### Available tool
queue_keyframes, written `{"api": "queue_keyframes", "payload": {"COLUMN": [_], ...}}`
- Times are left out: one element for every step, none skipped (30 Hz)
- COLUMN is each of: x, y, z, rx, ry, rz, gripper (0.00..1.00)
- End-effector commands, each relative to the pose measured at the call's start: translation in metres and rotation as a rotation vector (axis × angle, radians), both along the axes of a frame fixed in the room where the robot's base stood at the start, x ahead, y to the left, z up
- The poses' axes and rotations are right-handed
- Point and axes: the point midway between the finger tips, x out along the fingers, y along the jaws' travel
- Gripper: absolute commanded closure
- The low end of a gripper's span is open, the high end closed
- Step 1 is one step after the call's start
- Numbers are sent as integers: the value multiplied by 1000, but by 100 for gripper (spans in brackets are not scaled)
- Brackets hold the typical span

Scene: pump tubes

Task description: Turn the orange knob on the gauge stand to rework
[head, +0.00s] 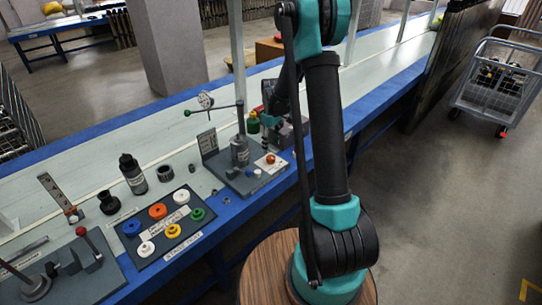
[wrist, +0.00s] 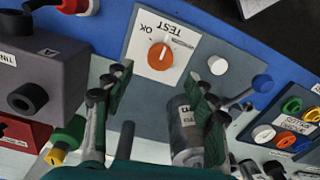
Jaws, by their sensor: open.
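The orange knob (wrist: 160,57) sits on a white plate (wrist: 136,42) in the wrist view, with a pale pointer line across its face. The upside-down words TEST and OK show on the plate; a smaller label beside the knob is unreadable. In the head view the knob (head: 270,158) is on the right of the gauge stand (head: 235,183), which has a grey base and an upright post. My gripper (wrist: 161,96) is open and empty, its fingers apart, below the knob in the wrist picture and not touching it. In the head view my arm partly hides the gripper.
A metal cylinder (wrist: 186,128) stands close by my right finger. A grey box (wrist: 45,70) and a green-yellow bottle (wrist: 64,143) are at the left in the wrist view. A board of coloured rings (head: 165,250) lies left of the stand in the head view.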

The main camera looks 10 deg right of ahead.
Motion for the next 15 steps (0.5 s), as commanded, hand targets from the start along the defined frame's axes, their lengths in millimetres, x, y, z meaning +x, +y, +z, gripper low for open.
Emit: {"api": "queue_keyframes", "payload": {"x": [0,0,0,0,0,-1,-1,0,-1,-1,-1,-1,-1,-1,-1], "y": [0,0,1,1,1,1,1,1,1,1,1,1,1,1,1], "z": [-11,-16,-24,-29,-34,-40,-44,-48,-53,-55,-58,-61,-63,-64,-65], "rx": [0,0,0,0,0,0,0,0,0,0,0,0,0,0,0], "ry": [0,0,0,0,0,0,0,0,0,0,0,0,0,0,0], "rz": [0,0,0,0,0,0,0,0,0,0,0,0,0,0,0], "gripper": [44,44,44,44,44,44,44,44,44,44,44,44,44,44,44]}}
